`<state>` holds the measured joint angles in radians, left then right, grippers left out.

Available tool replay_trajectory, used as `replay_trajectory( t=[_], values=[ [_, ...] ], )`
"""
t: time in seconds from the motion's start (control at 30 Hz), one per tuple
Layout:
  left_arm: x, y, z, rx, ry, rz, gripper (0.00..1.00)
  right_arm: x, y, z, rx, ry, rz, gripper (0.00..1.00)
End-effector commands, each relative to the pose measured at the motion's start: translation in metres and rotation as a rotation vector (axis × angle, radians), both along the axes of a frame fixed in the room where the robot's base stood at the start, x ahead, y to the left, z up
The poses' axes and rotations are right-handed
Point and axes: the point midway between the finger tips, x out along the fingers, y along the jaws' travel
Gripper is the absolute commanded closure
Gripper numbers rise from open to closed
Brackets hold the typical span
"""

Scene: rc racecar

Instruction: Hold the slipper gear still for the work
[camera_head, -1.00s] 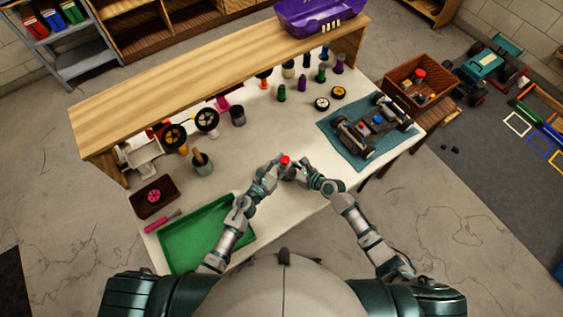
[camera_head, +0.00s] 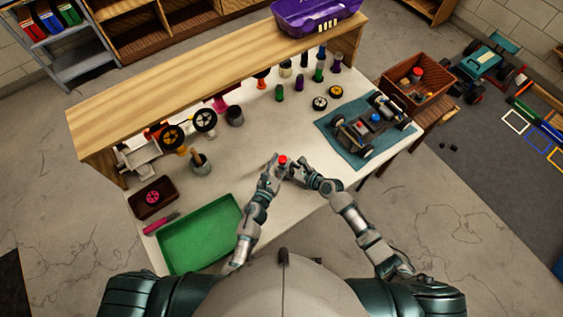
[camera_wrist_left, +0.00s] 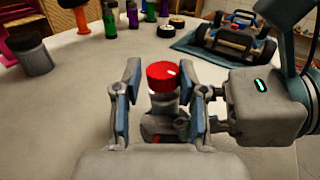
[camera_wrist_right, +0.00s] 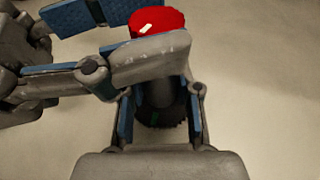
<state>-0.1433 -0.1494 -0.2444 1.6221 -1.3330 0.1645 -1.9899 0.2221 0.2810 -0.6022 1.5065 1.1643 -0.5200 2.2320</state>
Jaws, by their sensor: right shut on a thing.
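A part with a bright red cap (camera_head: 283,159) stands upright between my two grippers near the table's front edge. In the left wrist view the red cap (camera_wrist_left: 162,76) sits on a grey stem between the spread fingers of my left gripper (camera_wrist_left: 164,90), with gaps on both sides. In the right wrist view my right gripper (camera_wrist_right: 160,104) is shut on a dark round piece with a toothed-looking rim (camera_wrist_right: 160,115), seemingly the slipper gear, below the red cap (camera_wrist_right: 156,20). A left finger hides part of the stem. The gear's full outline is hidden.
A green tray (camera_head: 200,237) and a dark box with a pink wheel (camera_head: 153,197) lie at the left. A car chassis (camera_head: 352,137) rests on a teal mat (camera_head: 343,151) at the right. Bottles and wheels stand farther back. The table's middle is clear.

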Motion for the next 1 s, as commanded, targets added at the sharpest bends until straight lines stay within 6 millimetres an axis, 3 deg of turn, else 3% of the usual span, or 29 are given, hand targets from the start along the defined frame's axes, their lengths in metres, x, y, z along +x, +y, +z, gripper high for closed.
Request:
replay_trajectory(
  t=[0.07,0.47,0.8,1.0],
  values=[
    [0.001,0.003,-0.002,0.004,0.002,0.007,0.41,-0.003,-0.003,-0.008,-0.012,0.013,0.002,1.0],
    [-0.009,0.003,-0.002,-0.001,0.004,0.0,0.41,-0.002,-0.003,-0.006,-0.01,0.009,0.001,1.0],
    [-0.076,0.03,-0.002,-0.001,0.005,0.002,0.41,-0.001,-0.002,-0.005,-0.007,0.006,0.0,1.0],
    [-0.104,0.042,-0.002,0.0,0.003,0.003,0.41,-0.001,-0.002,-0.004,-0.007,0.005,0.0,1.0]
  ],
)
